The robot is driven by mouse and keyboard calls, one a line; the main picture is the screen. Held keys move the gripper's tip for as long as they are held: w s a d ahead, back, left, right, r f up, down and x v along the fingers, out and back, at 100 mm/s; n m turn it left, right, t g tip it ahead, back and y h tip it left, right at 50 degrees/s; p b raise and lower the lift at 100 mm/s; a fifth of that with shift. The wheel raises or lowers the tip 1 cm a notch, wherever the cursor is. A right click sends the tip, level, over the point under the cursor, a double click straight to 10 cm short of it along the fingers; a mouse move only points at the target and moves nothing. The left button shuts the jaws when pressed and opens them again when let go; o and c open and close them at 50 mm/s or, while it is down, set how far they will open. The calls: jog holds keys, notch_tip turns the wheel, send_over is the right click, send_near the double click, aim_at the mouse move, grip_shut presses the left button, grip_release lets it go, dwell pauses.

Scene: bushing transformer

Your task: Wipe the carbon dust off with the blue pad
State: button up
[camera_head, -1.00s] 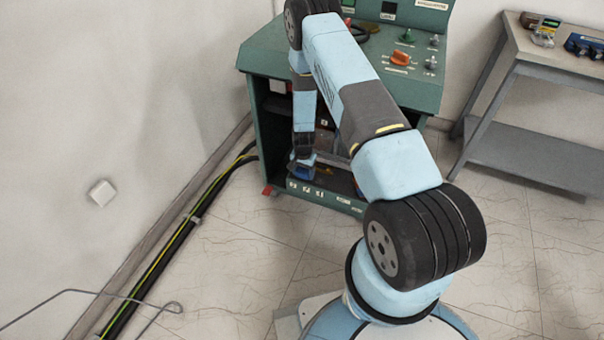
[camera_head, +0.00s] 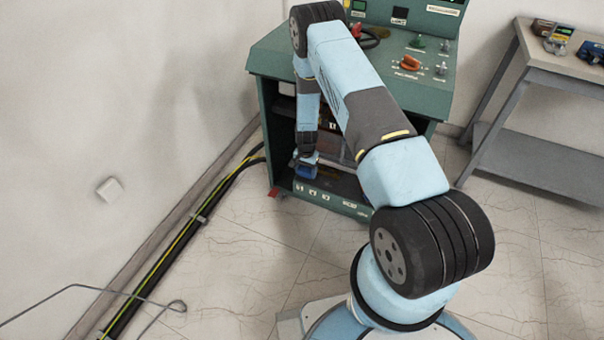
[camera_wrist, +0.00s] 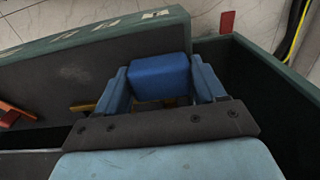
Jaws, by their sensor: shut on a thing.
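My gripper (camera_wrist: 161,88) is shut on the blue pad (camera_wrist: 160,75), with one finger on each side of it in the wrist view. In the head view my gripper (camera_head: 303,158) reaches down into the open lower bay of the green cabinet (camera_head: 268,120), at its left side. The blue pad (camera_head: 304,172) shows there just behind the bay's front sill. Whether the pad touches the bay floor cannot be told.
The sill (camera_wrist: 75,65) and side wall (camera_wrist: 265,75) lie close around my gripper. An orange part (camera_wrist: 15,112) is at left in the bay. Black and yellow-green cables (camera_head: 180,245) run along the wall. A grey bench (camera_head: 540,150) stands at right.

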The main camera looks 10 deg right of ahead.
aim_at(322, 182)
jog(key=shift+s+d, duration=0.45)
jog(key=shift+d, duration=0.15)
jog(key=shift+s+d, duration=0.4)
jog(key=shift+d, duration=0.2)
jog(key=shift+d, duration=0.1)
jog(key=shift+s+d+r, duration=0.1)
jog(key=shift+s+d, duration=0.65)
jog(key=shift+d, duration=0.25)
jog(key=shift+d, duration=0.1)
jog(key=shift+s+d, duration=0.8)
jog(key=shift+d, duration=0.2)
jog(key=shift+s+d, duration=0.8)
jog(key=shift+d, duration=0.2)
jog(key=shift+s+a+f, duration=0.2)
jog(key=shift+s+a, duration=0.1)
jog(key=shift+a, duration=0.25)
jog(key=shift+w+a, duration=0.8)
jog(key=shift+a, duration=0.2)
jog(key=shift+r, duration=0.1)
